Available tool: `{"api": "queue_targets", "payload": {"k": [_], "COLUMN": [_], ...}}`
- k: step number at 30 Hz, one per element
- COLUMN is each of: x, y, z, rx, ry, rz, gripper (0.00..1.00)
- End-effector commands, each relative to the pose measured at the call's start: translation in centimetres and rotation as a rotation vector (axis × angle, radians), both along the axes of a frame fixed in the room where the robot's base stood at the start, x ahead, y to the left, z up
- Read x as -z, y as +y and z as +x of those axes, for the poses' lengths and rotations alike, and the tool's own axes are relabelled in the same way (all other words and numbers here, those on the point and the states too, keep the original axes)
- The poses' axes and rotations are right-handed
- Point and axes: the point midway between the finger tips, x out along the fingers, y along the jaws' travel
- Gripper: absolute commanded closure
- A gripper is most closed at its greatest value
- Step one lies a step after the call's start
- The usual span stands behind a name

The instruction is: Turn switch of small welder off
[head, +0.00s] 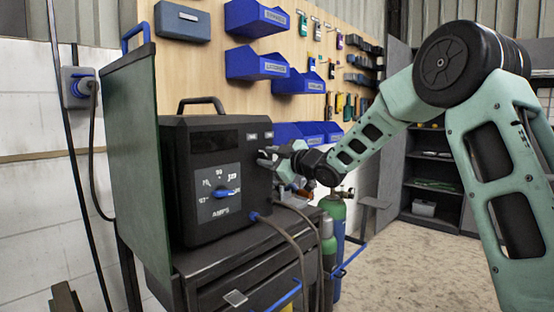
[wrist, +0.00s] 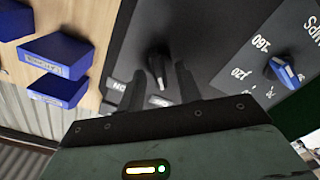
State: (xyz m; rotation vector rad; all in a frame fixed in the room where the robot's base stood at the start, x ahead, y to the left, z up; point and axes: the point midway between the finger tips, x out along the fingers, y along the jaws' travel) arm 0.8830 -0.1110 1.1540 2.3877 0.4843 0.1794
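The small welder (head: 222,150) is a black box with a top handle, standing on a dark cart. Its black switch knob (wrist: 157,66) shows in the wrist view on the dark front panel, with a white label that seems to read ON to its left and another white label below. In the head view my gripper hides the knob. My gripper (head: 266,157) is at the right part of the welder's front. In the wrist view its two dark fingers (wrist: 160,78) are apart, with the knob between or just beyond their tips and gaps on both sides. Contact cannot be told.
A blue amps dial (head: 227,193) sits on the grey scale plate left of my gripper; it also shows in the wrist view (wrist: 285,72). Cables run from the welder's front. A green screen (head: 130,150) stands at left, gas cylinders (head: 331,215) at right, blue bins (head: 256,64) behind.

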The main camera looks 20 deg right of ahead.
Motion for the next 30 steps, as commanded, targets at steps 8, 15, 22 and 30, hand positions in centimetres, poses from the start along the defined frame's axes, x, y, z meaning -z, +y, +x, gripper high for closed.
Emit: {"api": "queue_targets", "payload": {"k": [8, 15, 22, 30], "x": [0.0, 0.1, 0.0, 0.0], "y": [-1.6, -3.8, -5.7, -6.7], "z": [-3.5, -8.8, -13.3, -15.8], "rx": [0.004, 0.004, 0.003, 0.001], "ry": [-0.001, 0.000, 0.000, 0.001], "rz": [-0.002, -0.002, -0.001, 0.000], "gripper": [0.66, 0.66, 0.66, 0.66]}}
